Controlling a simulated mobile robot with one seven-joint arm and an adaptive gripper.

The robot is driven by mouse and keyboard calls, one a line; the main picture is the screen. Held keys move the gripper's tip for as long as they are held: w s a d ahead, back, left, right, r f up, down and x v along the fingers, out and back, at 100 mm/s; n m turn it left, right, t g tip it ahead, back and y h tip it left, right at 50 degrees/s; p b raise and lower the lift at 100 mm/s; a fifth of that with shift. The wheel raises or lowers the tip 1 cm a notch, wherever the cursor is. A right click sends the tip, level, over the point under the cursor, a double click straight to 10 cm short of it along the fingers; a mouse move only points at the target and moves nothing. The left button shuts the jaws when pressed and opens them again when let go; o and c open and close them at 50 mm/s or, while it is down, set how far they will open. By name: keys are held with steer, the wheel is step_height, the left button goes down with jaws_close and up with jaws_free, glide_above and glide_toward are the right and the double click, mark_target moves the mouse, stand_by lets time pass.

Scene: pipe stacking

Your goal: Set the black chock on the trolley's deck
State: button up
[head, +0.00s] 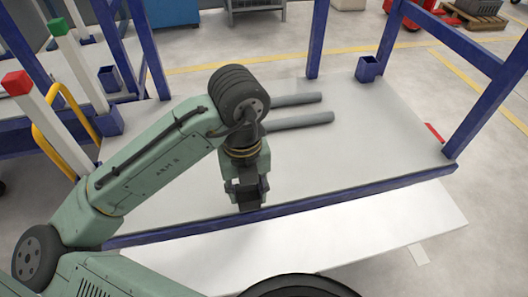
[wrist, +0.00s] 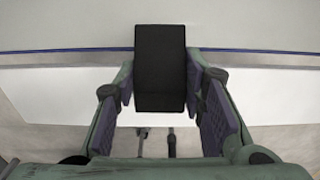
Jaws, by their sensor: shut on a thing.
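The black chock (wrist: 160,68) is a dark block between the padded fingers of my gripper (wrist: 163,100) in the wrist view. In the head view my gripper (head: 248,190) points down at the near edge of the trolley's grey deck (head: 370,130), shut on the chock. The chock (head: 249,205) shows there as a dark shape under the fingers, overlapping the deck's blue near rail (head: 340,193). I cannot tell whether it touches the deck. Two grey pipes (head: 300,121) lie side by side on the deck behind my wrist, partly hidden by my arm.
Blue uprights (head: 317,40) stand around the deck, with a blue socket (head: 368,69) at the far side. A white slab (head: 350,235) lies below the near rail. Red-topped (head: 17,83) and green-topped posts (head: 58,27) stand at left. The deck's right part is clear.

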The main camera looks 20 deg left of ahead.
steer(key=shift+a, duration=0.25)
steer(key=shift+w, duration=0.3)
steer(key=b, duration=0.2)
glide_above(280, 162)
steer(key=shift+s+f, duration=0.1)
steer(key=shift+f, duration=0.65)
steer(key=shift+f+b, duration=0.35)
steer(key=shift+f, duration=1.4)
steer(key=shift+f, duration=0.1)
steer(key=o, duration=0.8)
steer(key=shift+f, duration=0.1)
steer(key=shift+c, duration=0.2)
steer(key=o, duration=0.4)
steer(key=shift+o, duration=0.2)
step_height(280, 162, up, 12)
steer(key=p, duration=0.3)
steer(key=shift+r, duration=0.2)
